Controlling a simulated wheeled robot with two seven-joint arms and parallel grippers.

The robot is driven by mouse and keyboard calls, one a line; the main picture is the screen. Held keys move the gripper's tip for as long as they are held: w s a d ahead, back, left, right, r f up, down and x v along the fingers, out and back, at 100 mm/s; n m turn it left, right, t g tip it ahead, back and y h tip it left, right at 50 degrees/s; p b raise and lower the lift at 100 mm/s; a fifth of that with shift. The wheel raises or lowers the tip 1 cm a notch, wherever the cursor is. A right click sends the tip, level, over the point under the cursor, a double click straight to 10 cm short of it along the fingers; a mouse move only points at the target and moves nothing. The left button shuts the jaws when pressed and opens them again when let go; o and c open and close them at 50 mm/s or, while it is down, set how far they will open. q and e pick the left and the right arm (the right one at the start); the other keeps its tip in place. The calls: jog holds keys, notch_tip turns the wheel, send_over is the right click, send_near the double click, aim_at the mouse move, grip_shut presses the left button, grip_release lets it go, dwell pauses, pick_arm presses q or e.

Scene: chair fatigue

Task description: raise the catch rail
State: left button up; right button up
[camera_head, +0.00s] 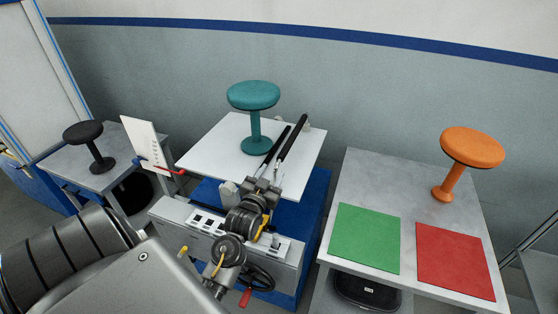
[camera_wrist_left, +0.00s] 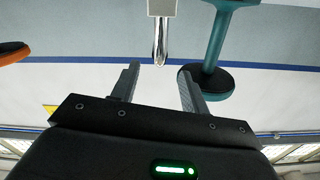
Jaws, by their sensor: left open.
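I cannot tell for certain which part is the catch rail. A pale fitting (camera_wrist_left: 163,8) with a short chrome rod (camera_wrist_left: 160,42) shows ahead of my left gripper (camera_wrist_left: 158,70) in the left wrist view. The rod lines up with the gap between the fingers; contact cannot be told. In the head view my left gripper (camera_head: 297,123) is open, its two dark fingers reaching over the white table top (camera_head: 215,140). A small pale bracket (camera_head: 307,122) shows by the fingertips, partly hidden. My right gripper is out of view.
A teal stool (camera_head: 254,95) stands on the white top, close left of my fingers. A control panel (camera_head: 205,220) lies under my arm. A red bar (camera_head: 175,171) sits at the left edge. The right table (camera_head: 365,170) holds an orange stool (camera_head: 472,148) and green and red mats.

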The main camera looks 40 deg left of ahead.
aim_at(276, 165)
pick_arm(q)
jog(key=p+x, duration=0.1)
jog(key=x, duration=0.6)
grip_shut()
jog(key=shift+r, duration=0.1)
